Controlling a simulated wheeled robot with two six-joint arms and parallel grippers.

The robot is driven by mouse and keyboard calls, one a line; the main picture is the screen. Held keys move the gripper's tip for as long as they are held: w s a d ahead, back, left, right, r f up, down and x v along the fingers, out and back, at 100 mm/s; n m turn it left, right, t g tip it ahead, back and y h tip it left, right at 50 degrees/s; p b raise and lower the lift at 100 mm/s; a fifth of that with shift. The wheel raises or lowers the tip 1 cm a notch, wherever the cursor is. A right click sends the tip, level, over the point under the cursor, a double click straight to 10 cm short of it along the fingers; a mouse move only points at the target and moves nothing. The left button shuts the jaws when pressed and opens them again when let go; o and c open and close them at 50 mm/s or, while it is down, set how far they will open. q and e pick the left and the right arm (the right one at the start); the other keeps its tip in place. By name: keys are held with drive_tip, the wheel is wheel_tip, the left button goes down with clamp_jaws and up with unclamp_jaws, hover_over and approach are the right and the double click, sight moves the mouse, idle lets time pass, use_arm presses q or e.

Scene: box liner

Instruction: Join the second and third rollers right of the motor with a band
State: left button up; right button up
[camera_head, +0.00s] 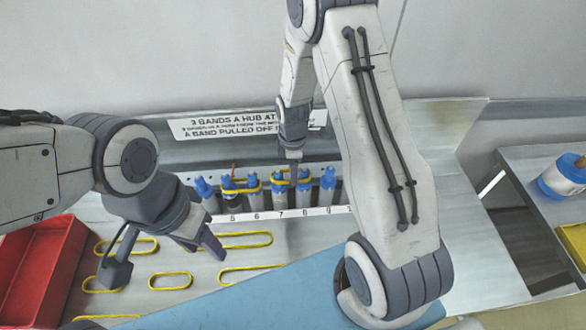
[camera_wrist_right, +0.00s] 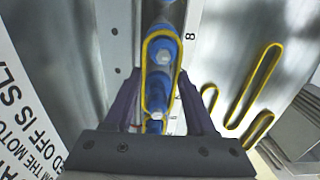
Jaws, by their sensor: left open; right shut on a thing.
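A row of blue-topped grey rollers (camera_head: 328,185) stands behind a white strip numbered 5 to 9. A yellow band (camera_head: 292,182) lies around the tops of the rollers at 7 and 8, and it also shows in the right wrist view (camera_wrist_right: 146,62). My right gripper (camera_head: 292,165) is shut on this band above the rollers, its fingers on either side of it in the right wrist view (camera_wrist_right: 160,95). Another yellow band (camera_head: 241,190) loops the rollers at 5 and 6. My left gripper (camera_head: 205,250) is open and empty above the loose bands. I cannot make out the motor clearly.
Several loose yellow bands (camera_head: 170,281) lie on the grey table around a blue mat (camera_head: 270,298). A red tray (camera_head: 45,265) is at the left. A sign (camera_head: 220,126) stands behind the rollers. A side table with a blue-and-white item (camera_head: 562,177) is at the right.

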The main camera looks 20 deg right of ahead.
drive_tip(key=shift+f, duration=0.1)
drive_tip(key=o, duration=1.4)
wheel_tip(320, 180, up, 10)
drive_tip(key=b, duration=0.2)
drive_tip(key=shift+r, duration=0.25)
drive_tip(key=s+a+r+m, duration=0.3)
drive_tip(key=s+a+r, duration=0.3)
drive_tip(key=s+a, duration=0.35)
drive_tip(key=s+a+r+m, duration=0.1)
drive_tip(key=s+a+m, duration=0.1)
drive_tip(key=s, duration=0.5)
drive_tip(key=s+a+r+m+y, duration=0.1)
drive_tip(key=s+a+r+m, duration=0.1)
drive_tip(key=s, duration=0.5)
drive_tip(key=shift+a+m, duration=0.3)
drive_tip(key=shift+a, duration=0.2)
